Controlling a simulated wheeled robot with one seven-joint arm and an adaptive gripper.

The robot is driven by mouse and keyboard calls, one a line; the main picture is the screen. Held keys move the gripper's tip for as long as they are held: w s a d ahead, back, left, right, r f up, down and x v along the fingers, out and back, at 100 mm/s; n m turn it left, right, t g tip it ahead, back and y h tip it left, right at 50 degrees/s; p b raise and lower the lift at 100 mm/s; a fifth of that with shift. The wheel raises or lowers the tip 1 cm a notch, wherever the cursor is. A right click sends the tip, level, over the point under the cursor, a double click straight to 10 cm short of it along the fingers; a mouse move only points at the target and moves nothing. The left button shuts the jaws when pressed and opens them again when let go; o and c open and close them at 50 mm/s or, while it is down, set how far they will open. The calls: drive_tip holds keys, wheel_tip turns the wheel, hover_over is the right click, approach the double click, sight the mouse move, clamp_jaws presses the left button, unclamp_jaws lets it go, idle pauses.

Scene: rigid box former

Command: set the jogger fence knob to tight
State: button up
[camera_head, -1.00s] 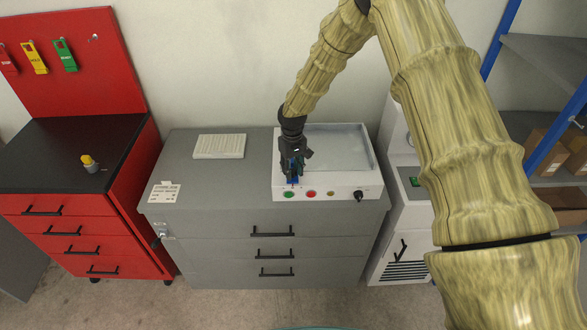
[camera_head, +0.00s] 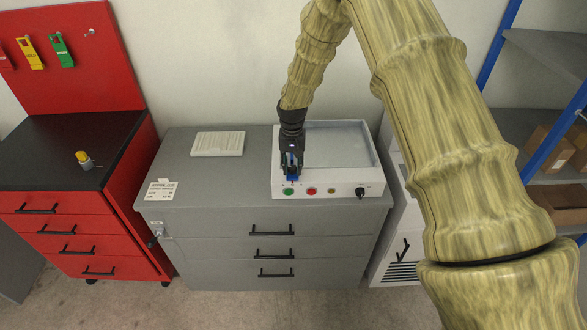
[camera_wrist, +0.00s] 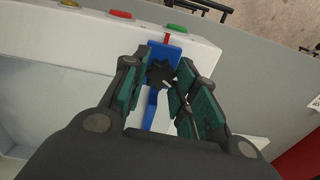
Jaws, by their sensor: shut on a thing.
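The white box former (camera_head: 330,190) stands on a grey cabinet. A blue fence piece (camera_head: 293,179) sits at its front left corner; it also shows in the wrist view (camera_wrist: 164,50). A black lobed knob (camera_wrist: 160,74) sits on top of the blue piece, with a red mark (camera_wrist: 166,39) at the piece's end. My gripper (camera_head: 291,170) points down over it. In the wrist view my gripper (camera_wrist: 160,82) has its green-padded fingers on both sides of the knob, shut on it. The head view does not show the knob, hidden by my gripper.
Green (camera_head: 288,191), red (camera_head: 312,191) and yellow buttons and a black dial (camera_head: 361,192) line the machine's front. A white pad (camera_head: 218,144) and a printed card (camera_head: 161,190) lie on the cabinet. A red cabinet (camera_head: 75,225) stands left, blue-posted shelving right.

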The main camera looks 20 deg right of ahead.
sight(292, 168)
drive_tip(key=m+b, duration=0.1)
drive_tip(key=m, duration=0.5)
drive_tip(key=shift+b, duration=0.35)
drive_tip(key=shift+s, duration=0.1)
drive_tip(key=o, duration=1)
drive_tip(key=shift+r, duration=0.3)
wheel_tip(292, 168, up, 11)
drive_tip(key=shift+r, duration=0.2)
